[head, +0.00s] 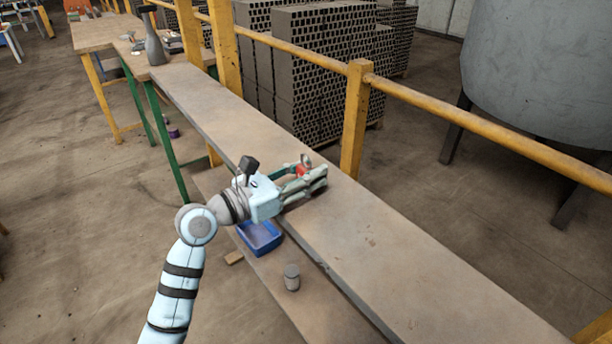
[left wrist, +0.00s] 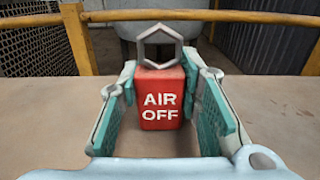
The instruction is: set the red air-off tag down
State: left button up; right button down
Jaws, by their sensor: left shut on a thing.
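The red air-off tag (left wrist: 161,100) is a red block lettered "AIR OFF" with a grey hexagonal ring on top. In the left wrist view it stands upright between the fingers of my left gripper (left wrist: 160,92), which is shut on it. In the head view the left gripper (head: 304,178) is low over the long bench (head: 370,232), near its far edge by a yellow post. A little red of the tag (head: 302,171) shows between the fingers there. I cannot tell whether the tag's base touches the bench top. My right gripper is not in view.
A yellow railing (head: 357,120) runs along the bench's far side, with stacked hollow bricks (head: 320,70) behind. A blue bin (head: 259,236) and a grey cup (head: 291,277) are on a lower shelf. The near bench top is clear.

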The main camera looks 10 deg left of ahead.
pick_arm(q)
jog(key=o, duration=1)
jog(key=shift+f, duration=0.1)
jog(key=shift+o, duration=0.2)
jog(key=shift+r, duration=0.2)
jog(key=v, duration=1.2)
